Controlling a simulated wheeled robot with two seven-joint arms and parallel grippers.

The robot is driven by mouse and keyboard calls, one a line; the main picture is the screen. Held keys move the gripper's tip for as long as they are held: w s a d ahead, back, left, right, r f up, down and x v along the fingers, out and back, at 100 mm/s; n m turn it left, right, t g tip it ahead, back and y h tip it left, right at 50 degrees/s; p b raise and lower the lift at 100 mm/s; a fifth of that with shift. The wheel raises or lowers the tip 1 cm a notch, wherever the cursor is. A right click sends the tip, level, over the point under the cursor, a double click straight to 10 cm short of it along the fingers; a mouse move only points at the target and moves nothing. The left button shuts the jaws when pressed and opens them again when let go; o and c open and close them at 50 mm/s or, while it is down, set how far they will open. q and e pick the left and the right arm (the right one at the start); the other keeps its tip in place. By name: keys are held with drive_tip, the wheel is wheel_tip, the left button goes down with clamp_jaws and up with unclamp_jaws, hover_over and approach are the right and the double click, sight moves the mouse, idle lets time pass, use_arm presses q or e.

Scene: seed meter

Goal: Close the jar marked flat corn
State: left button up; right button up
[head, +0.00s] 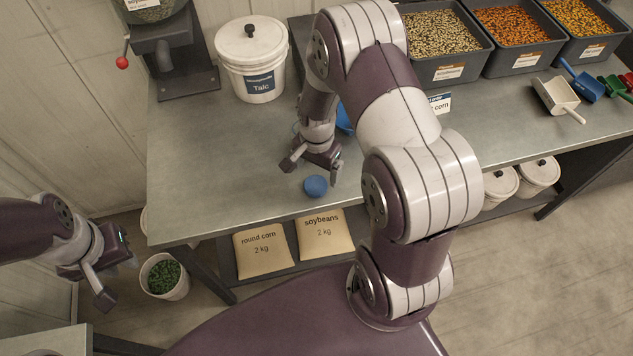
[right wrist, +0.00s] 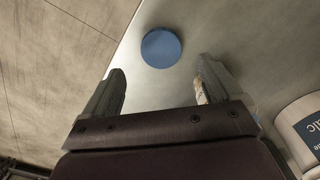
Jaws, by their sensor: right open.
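A round blue lid (head: 316,186) lies on the grey metal table near its front edge. It also shows as a blue disc in the right wrist view (right wrist: 161,47), ahead of and between the fingers. My right gripper (head: 312,170) is open and empty, just behind the lid in the head view and apart from it. A second blue thing (head: 345,119) is mostly hidden behind my right arm. A label ending in "corn" (head: 440,103) shows beside the arm; what it belongs to is hidden. My left gripper (head: 116,272) is open and empty at the far left, off the table.
A white Talc bucket (head: 252,75) stands at the back left, by a dark stand (head: 178,65). Seed bins (head: 440,50), a scoop (head: 558,97) and coloured scoops are at the right. Bags (head: 262,252) lie on the lower shelf. The table's left part (head: 195,165) is clear.

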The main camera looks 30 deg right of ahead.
sight(316, 184)
drive_tip(key=shift+a+f, duration=0.2)
drive_tip(key=shift+d+f, duration=0.1)
drive_tip(key=shift+f, duration=0.05)
wheel_tip(316, 184, down, 5)
drive_tip(key=shift+p, duration=0.65)
drive_tip(key=c, duration=1.1)
